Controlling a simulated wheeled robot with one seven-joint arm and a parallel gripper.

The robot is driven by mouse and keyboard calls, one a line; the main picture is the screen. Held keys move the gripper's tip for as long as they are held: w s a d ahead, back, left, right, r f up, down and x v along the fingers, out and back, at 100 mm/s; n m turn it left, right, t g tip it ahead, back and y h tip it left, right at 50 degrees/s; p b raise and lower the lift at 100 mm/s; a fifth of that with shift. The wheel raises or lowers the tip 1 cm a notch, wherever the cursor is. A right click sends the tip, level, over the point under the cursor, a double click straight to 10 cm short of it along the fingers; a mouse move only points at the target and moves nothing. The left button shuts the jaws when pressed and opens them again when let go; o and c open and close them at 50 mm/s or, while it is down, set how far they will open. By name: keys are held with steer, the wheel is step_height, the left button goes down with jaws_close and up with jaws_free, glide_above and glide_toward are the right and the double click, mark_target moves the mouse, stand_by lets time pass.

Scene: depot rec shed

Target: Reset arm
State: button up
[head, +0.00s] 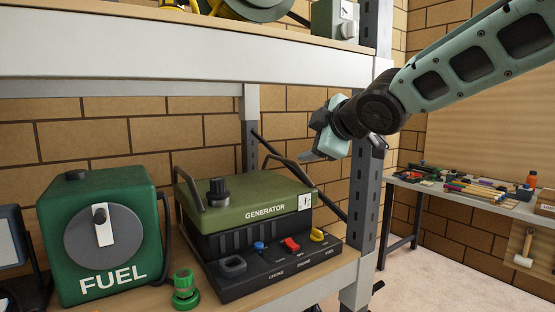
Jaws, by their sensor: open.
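My arm reaches in from the upper right of the head view. My gripper (312,156) hangs at its end, above the right back part of the green and black generator (262,207) as seen in the picture. The gripper is seen from the side, and its jaws are open with nothing visible between them. The generator stands on the lower shelf, with a black cap, a handle at each side, and blue, red and yellow controls in front. I cannot tell how far the gripper is from its right handle.
A green fuel can (135,245) and a small green fitting (186,290) stand left of the generator. The upper shelf (150,58) overhangs them. A grey post (366,210) is close to my gripper. A cluttered workbench (408,186) is at right, with open floor before it.

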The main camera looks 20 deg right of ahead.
steer(key=s+a+f+m+g, duration=0.2)
steer(key=s+a+f+g, duration=0.2)
steer(key=s+f, duration=0.45)
steer(key=s+a+f+m+g, duration=0.25)
steer(key=s+a+f, duration=0.25)
steer(key=s+f, duration=0.3)
steer(key=s+f+m+g+h, duration=0.1)
steer(key=s+f+g, duration=0.2)
steer(key=s+f, duration=0.2)
steer(key=s+f+m+g+h, duration=0.1)
steer(key=s+f+g, duration=0.3)
steer(key=s, duration=0.8)
steer(key=shift+d+f, duration=0.15)
steer(key=shift+f, duration=0.4)
